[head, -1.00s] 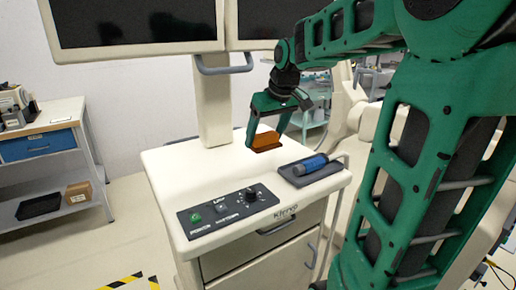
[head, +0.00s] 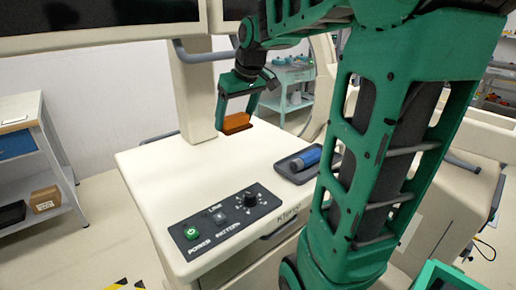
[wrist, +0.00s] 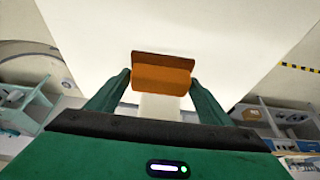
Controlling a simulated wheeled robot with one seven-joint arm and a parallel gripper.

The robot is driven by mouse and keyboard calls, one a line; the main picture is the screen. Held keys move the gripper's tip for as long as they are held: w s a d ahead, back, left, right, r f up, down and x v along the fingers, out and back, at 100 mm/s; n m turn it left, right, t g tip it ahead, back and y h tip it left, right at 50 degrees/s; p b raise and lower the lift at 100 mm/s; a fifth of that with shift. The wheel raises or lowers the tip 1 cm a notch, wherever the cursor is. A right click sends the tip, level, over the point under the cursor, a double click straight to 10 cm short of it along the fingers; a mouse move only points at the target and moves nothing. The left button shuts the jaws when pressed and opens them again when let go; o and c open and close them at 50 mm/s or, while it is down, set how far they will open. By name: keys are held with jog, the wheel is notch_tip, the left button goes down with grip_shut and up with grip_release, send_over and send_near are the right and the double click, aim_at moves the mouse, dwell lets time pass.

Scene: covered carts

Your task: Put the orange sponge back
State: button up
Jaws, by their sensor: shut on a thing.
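The orange sponge (head: 237,123) is between the two fingers of my gripper (head: 237,120), over the back part of the white cart top (head: 185,175), just right of the cart's column. My gripper is shut on it and points down. In the wrist view the sponge (wrist: 162,75) spans the gap between both green fingertips, with a darker brown-orange face along its top. The gap between sponge and cart top is hard to judge. A dark tray (head: 290,176) on the right of the cart top holds a blue cylinder (head: 306,158).
Monitors (head: 90,18) and a grey handle (head: 205,55) are above the cart. A shelf unit (head: 40,165) with a cardboard box stands left. The middle of the cart top is clear.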

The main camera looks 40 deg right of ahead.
jog(key=d+f, duration=0.2)
jog(key=d, duration=0.1)
jog(key=d+f, duration=0.2)
jog(key=d, duration=0.2)
jog(key=d+f, duration=0.3)
jog(key=d, duration=0.1)
jog(key=shift+w+d, duration=0.25)
jog(key=shift+f, duration=2.05)
jog(key=o, duration=1)
jog(key=shift+r, duration=0.1)
jog(key=v, duration=1.2)
